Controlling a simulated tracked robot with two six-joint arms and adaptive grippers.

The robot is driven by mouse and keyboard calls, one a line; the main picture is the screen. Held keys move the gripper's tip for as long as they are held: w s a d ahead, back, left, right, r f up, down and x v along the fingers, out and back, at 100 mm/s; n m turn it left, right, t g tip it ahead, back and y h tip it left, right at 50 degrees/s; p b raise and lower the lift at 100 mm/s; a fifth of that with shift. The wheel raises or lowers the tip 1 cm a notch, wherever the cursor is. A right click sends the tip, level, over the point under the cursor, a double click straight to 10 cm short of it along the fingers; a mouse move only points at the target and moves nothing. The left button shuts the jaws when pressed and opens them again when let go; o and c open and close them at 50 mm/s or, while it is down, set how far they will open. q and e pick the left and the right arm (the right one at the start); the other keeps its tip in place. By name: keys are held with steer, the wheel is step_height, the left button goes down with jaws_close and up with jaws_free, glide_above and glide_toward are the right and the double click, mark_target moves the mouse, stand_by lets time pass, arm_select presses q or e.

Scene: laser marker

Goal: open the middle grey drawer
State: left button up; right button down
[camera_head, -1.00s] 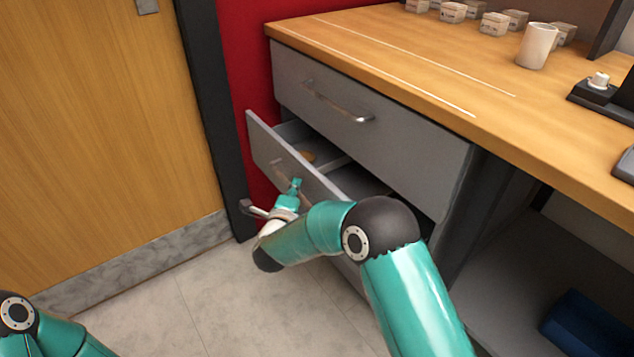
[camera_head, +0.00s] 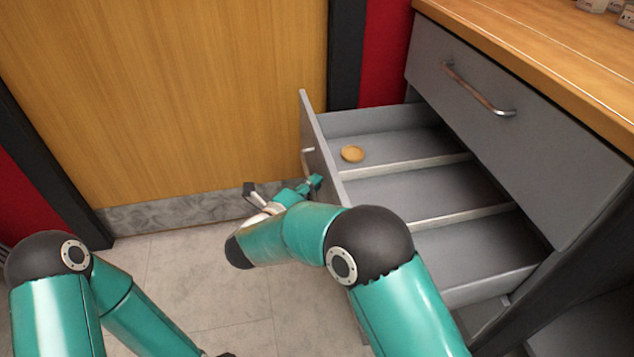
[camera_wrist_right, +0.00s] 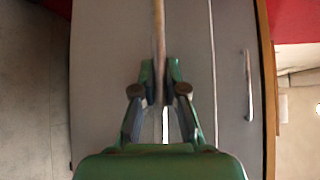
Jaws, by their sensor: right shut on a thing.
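The middle grey drawer (camera_head: 425,191) is pulled well out, below a shut top drawer. Its inside shows several compartments split by light dividers, and a small round tan dish (camera_head: 352,153) lies in the far one. My right gripper (camera_head: 310,185) is at the outer side of the drawer front, shut on the drawer's handle (camera_head: 306,160). In the right wrist view the handle (camera_wrist_right: 158,35) runs between the fingers of my right gripper (camera_wrist_right: 160,75), in front of the grey panel. Part of the handle is hidden by the gripper. My left arm is at the lower left; its gripper is not clearly visible.
The shut top drawer (camera_head: 510,150) has a metal bar handle (camera_head: 480,90). A wooden counter (camera_head: 540,65) lies above it. A wooden door (camera_head: 170,90) stands behind, at the left. The pale tiled floor (camera_head: 190,270) in front is clear.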

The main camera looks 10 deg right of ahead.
steer(key=shift+a+f, duration=0.25)
steer(key=shift+a, duration=0.1)
steer(key=c, duration=1.2)
jaws_free()
steer(key=shift+r, duration=0.1)
